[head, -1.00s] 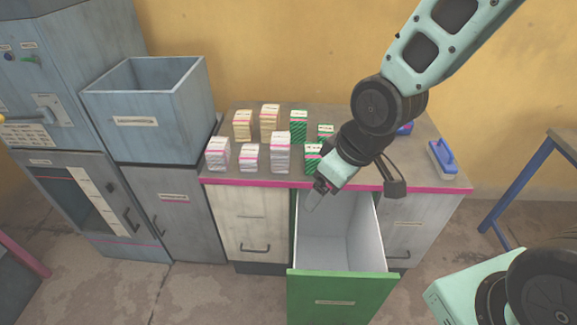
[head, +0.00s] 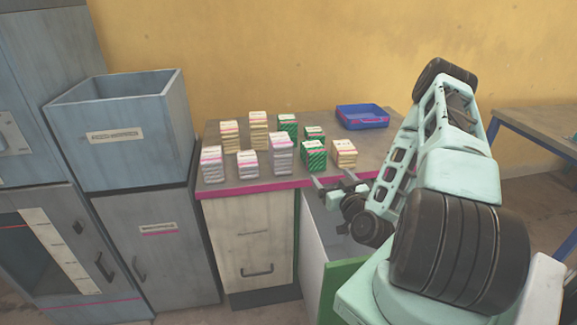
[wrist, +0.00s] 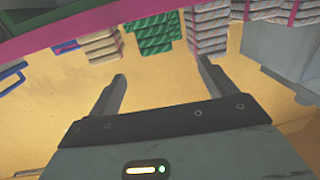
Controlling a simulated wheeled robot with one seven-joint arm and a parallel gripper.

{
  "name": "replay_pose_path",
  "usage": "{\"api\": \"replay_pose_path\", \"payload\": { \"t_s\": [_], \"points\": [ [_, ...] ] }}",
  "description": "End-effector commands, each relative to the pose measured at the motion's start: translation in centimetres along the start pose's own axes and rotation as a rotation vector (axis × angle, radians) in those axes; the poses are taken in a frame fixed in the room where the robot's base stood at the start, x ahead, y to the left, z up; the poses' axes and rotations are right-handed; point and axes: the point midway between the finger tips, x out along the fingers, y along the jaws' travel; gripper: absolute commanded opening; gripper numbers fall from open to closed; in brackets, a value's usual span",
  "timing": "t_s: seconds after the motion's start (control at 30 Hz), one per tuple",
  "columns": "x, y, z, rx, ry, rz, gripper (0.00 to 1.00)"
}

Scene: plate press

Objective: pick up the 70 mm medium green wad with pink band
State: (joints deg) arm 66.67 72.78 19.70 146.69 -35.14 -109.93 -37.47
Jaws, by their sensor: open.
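Several green striped wads stand on the counter. I cannot clearly make out a pink band on any green wad. My gripper (head: 334,183) is open and empty at the counter's front edge, just in front and right of the front green wad. In the wrist view the open fingers (wrist: 161,71) point toward the wads, with a green wad (wrist: 156,36) beyond them, apart from the fingers.
White wads (head: 282,157) stand left of the green ones, yellowish wads (head: 259,130) behind, and a tan wad (head: 343,153) close right. A blue tray (head: 362,121) lies at the back. An open drawer (head: 310,245) is below my arm. A grey-blue bin (head: 115,135) stands left.

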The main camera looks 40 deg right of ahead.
Motion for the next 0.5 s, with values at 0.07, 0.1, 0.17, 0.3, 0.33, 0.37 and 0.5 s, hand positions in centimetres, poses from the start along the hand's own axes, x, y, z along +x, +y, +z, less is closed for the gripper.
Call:
{"api": "replay_pose_path", "payload": {
  "t_s": [0.07,0.1,0.17,0.3,0.33,0.37,0.5],
  "points": [
    [-0.3,0.9,0.3,0.007,0.02,0.036,0.84],
    [-0.1,1.2,0.2,0.008,0.026,0.044,0.84],
    [0.5,1.3,0.2,0.007,0.031,0.048,0.84],
    [3.2,1.4,-0.3,0.006,0.032,0.047,0.84],
    [3.8,1.4,-0.3,0.006,0.031,0.046,0.84],
    [4.5,1.4,-0.4,0.006,0.032,0.047,0.84],
    [7.4,1.5,-0.4,0.008,0.03,0.047,0.84]
  ]
}}
